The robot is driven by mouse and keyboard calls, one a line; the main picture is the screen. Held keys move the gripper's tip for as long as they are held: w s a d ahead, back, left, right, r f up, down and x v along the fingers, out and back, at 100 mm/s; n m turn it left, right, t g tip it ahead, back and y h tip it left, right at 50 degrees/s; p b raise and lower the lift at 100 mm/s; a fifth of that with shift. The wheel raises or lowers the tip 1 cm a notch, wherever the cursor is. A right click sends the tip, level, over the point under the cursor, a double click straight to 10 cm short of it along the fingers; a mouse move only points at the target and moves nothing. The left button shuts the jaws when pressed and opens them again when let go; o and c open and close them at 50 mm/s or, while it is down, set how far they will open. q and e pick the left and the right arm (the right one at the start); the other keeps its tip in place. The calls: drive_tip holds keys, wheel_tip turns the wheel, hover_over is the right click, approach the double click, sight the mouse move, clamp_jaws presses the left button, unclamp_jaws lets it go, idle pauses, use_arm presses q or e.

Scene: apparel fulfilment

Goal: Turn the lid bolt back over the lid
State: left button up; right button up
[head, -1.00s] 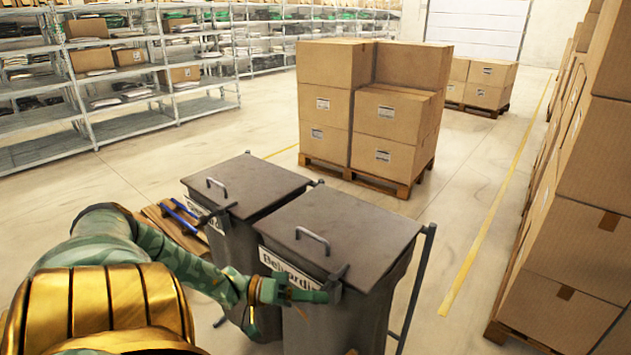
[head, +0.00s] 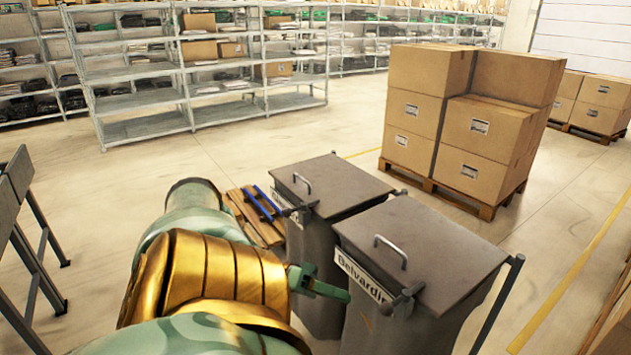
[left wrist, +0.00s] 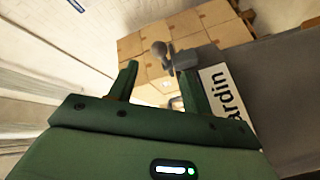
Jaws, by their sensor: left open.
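Two grey bins with shut lids stand side by side. The nearer bin (head: 390,325) has a lid (head: 425,250) with a handle and a white label (head: 362,276). A dark lid bolt (head: 404,300) sits at that lid's front edge, right of the label. In the left wrist view its round knob (left wrist: 160,48) shows beyond the fingertips; I cannot tell whether it lies over the lid. My left gripper (head: 335,287) is open and empty, left of the bolt and apart from it. Its two green fingers (left wrist: 158,78) show in the left wrist view. My right gripper is not in view.
The farther bin's lid (head: 332,185) has its own bolt (head: 298,211). A small wooden pallet (head: 255,215) with a blue bar lies behind my left arm. Stacked cartons (head: 470,125) stand behind the bins. A grey frame (head: 25,230) stands at left; open floor lies between.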

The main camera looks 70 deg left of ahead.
use_arm(q)
drive_tip(key=v, duration=0.5)
drive_tip(key=shift+s+a, duration=0.25)
drive_tip(key=shift+s, duration=0.05)
drive_tip(key=s+a+f+m+g+y, duration=0.3)
drive_tip(key=f+m+y, duration=0.1)
drive_tip(key=f, duration=0.5)
drive_tip(key=s+a+f+m+g+y, duration=0.25)
drive_tip(key=f+m+y, duration=0.2)
drive_tip(key=f, duration=0.45)
drive_tip(key=s+f+g+y, duration=0.3)
drive_tip(key=s+f+y, duration=0.2)
drive_tip(key=s+f, duration=0.55)
drive_tip(key=s+d+f+g, duration=0.4)
drive_tip(key=s+d+f, duration=0.3)
drive_tip(key=d+f, duration=0.35)
drive_tip(key=d+f+n, duration=0.1)
drive_tip(key=d, duration=1)
drive_tip(key=d+f+n+h, duration=0.1)
drive_tip(key=d+f, duration=0.1)
drive_tip(key=d, duration=0.9)
drive_tip(key=shift+s+d+f+g, duration=0.3)
drive_tip(key=shift+s+d+g, duration=0.05)
drive_tip(key=shift+s, duration=0.05)
drive_tip(key=shift+h, duration=0.25)
